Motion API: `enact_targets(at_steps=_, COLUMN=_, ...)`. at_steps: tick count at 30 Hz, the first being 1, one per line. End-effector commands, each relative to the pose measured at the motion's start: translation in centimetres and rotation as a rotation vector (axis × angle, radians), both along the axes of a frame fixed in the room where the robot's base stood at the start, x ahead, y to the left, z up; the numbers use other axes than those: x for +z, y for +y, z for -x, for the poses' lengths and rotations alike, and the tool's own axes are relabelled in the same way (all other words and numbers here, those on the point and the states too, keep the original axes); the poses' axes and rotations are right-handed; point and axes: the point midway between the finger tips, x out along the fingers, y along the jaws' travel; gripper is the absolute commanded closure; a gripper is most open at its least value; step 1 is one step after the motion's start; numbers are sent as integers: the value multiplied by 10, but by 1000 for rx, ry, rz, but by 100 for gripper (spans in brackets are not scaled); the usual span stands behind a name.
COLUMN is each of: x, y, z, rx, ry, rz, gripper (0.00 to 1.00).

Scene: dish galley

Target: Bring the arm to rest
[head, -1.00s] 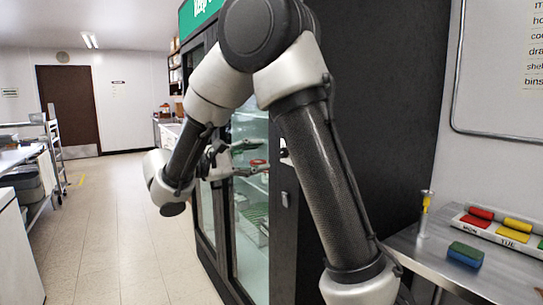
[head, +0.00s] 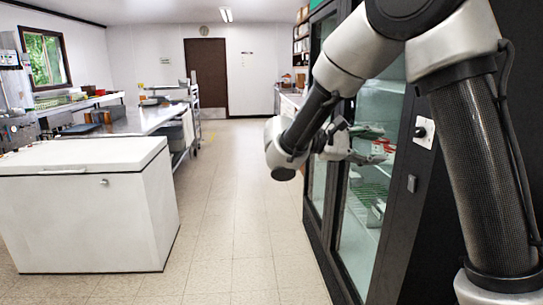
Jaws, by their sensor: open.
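My gripper (head: 374,146) is right of the middle of the head view, at the end of my bent arm. It is open, with its fingers pointing right towards the glass front of a tall dark fridge (head: 404,180). I see nothing held between the fingers. A small red thing shows near the fingertips; I cannot tell whether it is behind the glass. My arm is raised and folded over in front of the fridge. Whether the gripper touches the fridge is not clear.
A white chest freezer (head: 90,205) stands at the left. Behind it are a steel counter (head: 135,121) and a wheeled rack (head: 191,115). The tiled aisle (head: 235,220) is clear up to a brown door (head: 206,75) at the back.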

Motion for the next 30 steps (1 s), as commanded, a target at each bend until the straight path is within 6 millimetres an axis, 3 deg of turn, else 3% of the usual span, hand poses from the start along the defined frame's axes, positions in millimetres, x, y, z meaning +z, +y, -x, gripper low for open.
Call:
enact_targets(at_steps=2, x=-28, y=-4, z=11, rx=-17, ry=76, rz=-92, gripper=51)
enact_targets(at_steps=6, x=-72, y=-16, z=55, rx=-78, ry=165, rz=-385, gripper=51)
enact_targets(at_steps=13, x=-100, y=-26, z=125, rx=-185, ry=80, rz=-875, gripper=51)
enact_targets(at_steps=17, x=-100, y=-24, z=158, rx=-231, ry=-89, rz=-1156, gripper=51)
enact_targets(at_steps=21, x=-87, y=-25, z=186, rx=-270, ry=-344, rz=-1393, gripper=51)
enact_targets(at_steps=30, x=-48, y=-53, z=224, rx=-288, ry=-706, rz=-1509, gripper=51)
